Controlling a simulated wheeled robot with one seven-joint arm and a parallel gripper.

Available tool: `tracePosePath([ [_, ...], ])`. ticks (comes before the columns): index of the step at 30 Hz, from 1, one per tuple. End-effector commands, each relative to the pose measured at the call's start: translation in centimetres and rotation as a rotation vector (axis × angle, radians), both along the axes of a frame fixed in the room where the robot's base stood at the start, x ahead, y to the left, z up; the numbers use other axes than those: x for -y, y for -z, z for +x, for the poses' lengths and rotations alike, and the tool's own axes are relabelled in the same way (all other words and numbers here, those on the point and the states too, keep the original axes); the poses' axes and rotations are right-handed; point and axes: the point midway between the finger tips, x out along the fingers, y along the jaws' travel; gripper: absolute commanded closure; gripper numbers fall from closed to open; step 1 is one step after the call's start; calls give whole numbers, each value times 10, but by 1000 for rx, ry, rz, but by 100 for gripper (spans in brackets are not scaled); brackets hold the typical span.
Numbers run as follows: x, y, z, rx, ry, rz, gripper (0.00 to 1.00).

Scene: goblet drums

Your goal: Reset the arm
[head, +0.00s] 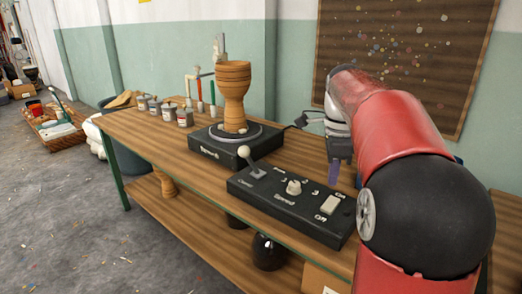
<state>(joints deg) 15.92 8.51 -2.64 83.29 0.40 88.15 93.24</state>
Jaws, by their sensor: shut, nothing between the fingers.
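My gripper (334,172) hangs over the right part of the wooden workbench, just behind the control box. Its fingers point down and are shut with nothing between them. My red and black arm fills the right side of the head view and hides part of the bench. A wooden goblet drum (233,92) stands upright on a black turntable base (222,155), left of my gripper and apart from it. The black control box (290,205) lies in front, with a lever, a knob and a white switch.
The workbench (150,143) also holds several small jars (184,118) and upright tools (199,90) at the left. A wooden board (405,50) hangs on the wall behind my arm. A lower shelf (190,222) holds further objects. Open floor (60,210) lies to the left.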

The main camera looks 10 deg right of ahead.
Motion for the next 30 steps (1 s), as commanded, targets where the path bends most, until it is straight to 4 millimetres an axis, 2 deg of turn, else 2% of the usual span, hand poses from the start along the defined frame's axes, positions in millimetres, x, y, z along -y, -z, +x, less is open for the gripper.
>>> tracePosePath([
  [2,-5,-2,-5,12,-43,-3,100],
  [5,-22,-4,-21,51,-197,-16,100],
  [10,-66,3,-73,160,-683,-86,100],
  [15,-104,30,-132,259,-1218,-217,100],
  [21,-130,70,-183,315,-1697,-389,100],
  [25,-136,87,-198,324,-1856,-457,100],
  [30,-137,91,-201,325,-1900,-478,100],
])
